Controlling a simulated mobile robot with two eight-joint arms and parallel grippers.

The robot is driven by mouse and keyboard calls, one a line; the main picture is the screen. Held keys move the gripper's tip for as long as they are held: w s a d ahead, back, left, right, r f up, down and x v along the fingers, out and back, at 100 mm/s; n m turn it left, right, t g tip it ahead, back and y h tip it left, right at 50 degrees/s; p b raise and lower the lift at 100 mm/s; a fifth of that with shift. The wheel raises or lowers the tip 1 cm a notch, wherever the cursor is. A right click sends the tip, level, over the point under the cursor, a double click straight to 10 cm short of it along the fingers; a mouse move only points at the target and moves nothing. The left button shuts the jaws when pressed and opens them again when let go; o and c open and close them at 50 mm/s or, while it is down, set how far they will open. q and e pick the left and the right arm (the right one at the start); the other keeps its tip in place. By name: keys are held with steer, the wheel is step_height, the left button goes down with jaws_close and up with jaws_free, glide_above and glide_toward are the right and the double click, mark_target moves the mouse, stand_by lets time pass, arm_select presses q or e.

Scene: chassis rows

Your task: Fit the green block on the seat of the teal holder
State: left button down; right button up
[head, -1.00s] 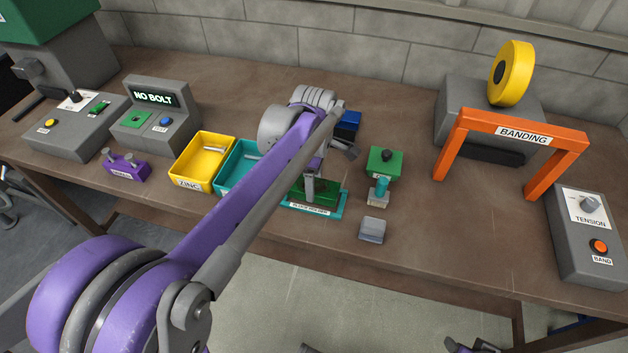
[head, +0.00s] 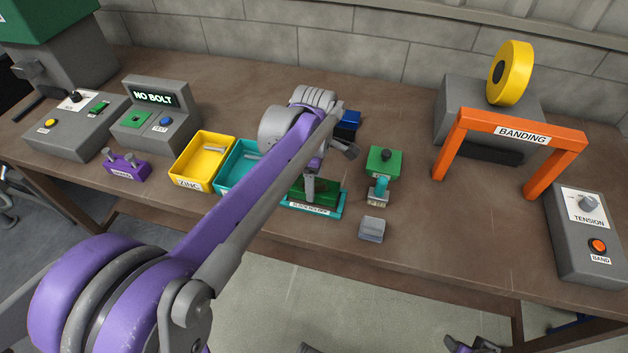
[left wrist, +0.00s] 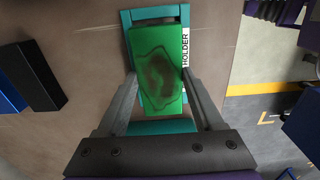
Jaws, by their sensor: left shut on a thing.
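The green block (left wrist: 160,68) has a dark smudge on its top and is between the two fingers of my left gripper (left wrist: 160,84), which is shut on it. The teal holder (left wrist: 165,127) lies below the block, its ends showing beyond both ends of the block in the left wrist view. The block sits slightly turned against the holder's frame there. In the head view the block (head: 325,192) is over the holder (head: 332,210), partly behind my left gripper. I cannot tell whether it touches the seat.
A teal bin (head: 233,178) and a yellow bin (head: 186,183) stand to the left. A green block with a black knob (head: 383,162), a teal-topped peg (head: 379,188) and a grey block (head: 372,229) stand to the right. A blue block (head: 348,122) is behind.

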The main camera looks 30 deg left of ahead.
arm_select(q)
steer(key=shift+f, duration=0.15)
steer(key=shift+f+b, duration=0.7)
steer(key=shift+f, duration=0.3)
jaws_free()
steer(key=shift+r, duration=0.1)
step_height(320, 180, up, 11)
steer(key=shift+f+p, duration=0.15)
steer(key=shift+p, duration=0.5)
